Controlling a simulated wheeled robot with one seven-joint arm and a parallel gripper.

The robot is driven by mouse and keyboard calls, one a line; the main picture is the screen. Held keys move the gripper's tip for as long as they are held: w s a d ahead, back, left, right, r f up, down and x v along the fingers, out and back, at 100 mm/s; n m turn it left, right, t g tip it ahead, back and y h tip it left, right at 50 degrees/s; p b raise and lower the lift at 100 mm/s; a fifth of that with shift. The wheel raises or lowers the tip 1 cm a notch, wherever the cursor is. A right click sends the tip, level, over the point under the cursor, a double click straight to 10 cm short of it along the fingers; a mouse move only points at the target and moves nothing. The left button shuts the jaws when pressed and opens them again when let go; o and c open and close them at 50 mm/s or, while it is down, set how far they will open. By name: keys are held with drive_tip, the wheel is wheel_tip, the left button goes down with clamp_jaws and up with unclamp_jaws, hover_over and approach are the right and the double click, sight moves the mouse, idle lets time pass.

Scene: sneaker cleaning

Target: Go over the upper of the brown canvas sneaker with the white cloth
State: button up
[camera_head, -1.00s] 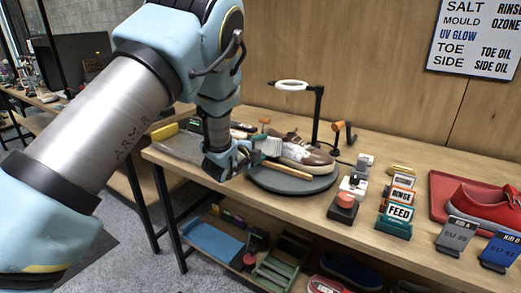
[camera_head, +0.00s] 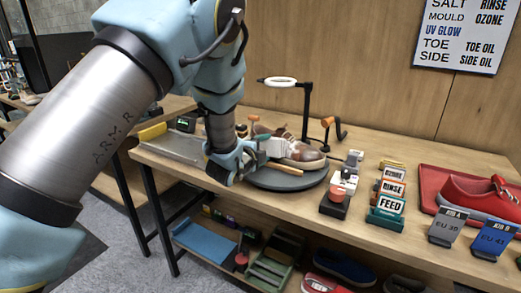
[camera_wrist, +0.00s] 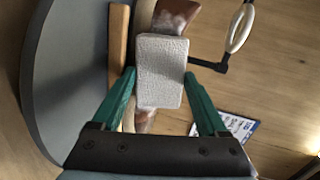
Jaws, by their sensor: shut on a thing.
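The brown canvas sneaker (camera_head: 308,156) sits on a dark round turntable (camera_head: 290,183), its toe to the right. My gripper (camera_head: 262,150) is at the sneaker's left part. It is shut on the white cloth (camera_head: 276,147), which looks like a pale rectangular pad. In the wrist view the cloth (camera_wrist: 163,70) is between my green fingertips (camera_wrist: 160,82) and covers the middle of the sneaker (camera_wrist: 178,12). Brown parts show above and below the cloth. I cannot tell whether the cloth touches the upper.
A wooden bar (camera_wrist: 118,50) lies beside the sneaker. A ring lamp on a black stand (camera_head: 306,105) rises behind it. Right of the turntable are a red-topped block (camera_head: 337,196), label blocks (camera_head: 390,189) and a red tray (camera_head: 428,180).

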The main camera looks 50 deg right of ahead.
drive_tip(key=shift+s+d+b, duration=0.2)
drive_tip(key=shift+s+b, duration=0.2)
drive_tip(key=shift+s, duration=0.95)
drive_tip(key=shift+s+d+f+b, duration=0.15)
drive_tip(key=shift+s+b, duration=0.1)
drive_tip(key=shift+s, duration=0.35)
drive_tip(key=shift+s+d+b, duration=0.15)
drive_tip(key=shift+s+b, duration=0.15)
drive_tip(key=shift+s, duration=0.35)
drive_tip(key=shift+s+d+f+b, duration=0.15)
drive_tip(key=shift+s+b, duration=0.1)
drive_tip(key=shift+s, duration=0.35)
drive_tip(key=shift+r, duration=0.15)
drive_tip(key=shift+w+a+r+b, duration=0.1)
drive_tip(key=shift+w+a+b, duration=0.25)
drive_tip(key=shift+w, duration=1)
drive_tip(key=shift+w+a+f+b, duration=0.15)
drive_tip(key=shift+w+b, duration=0.25)
drive_tip(key=shift+w, duration=0.9)
drive_tip(key=shift+w+a+r+b, duration=0.15)
drive_tip(key=shift+w+a+b, duration=0.25)
drive_tip(key=shift+w, duration=0.95)
drive_tip(key=shift+w+a+b, duration=0.1)
drive_tip(key=shift+w+b, duration=0.65)
drive_tip(key=shift+w, duration=1.1)
drive_tip(key=shift+s, duration=0.1)
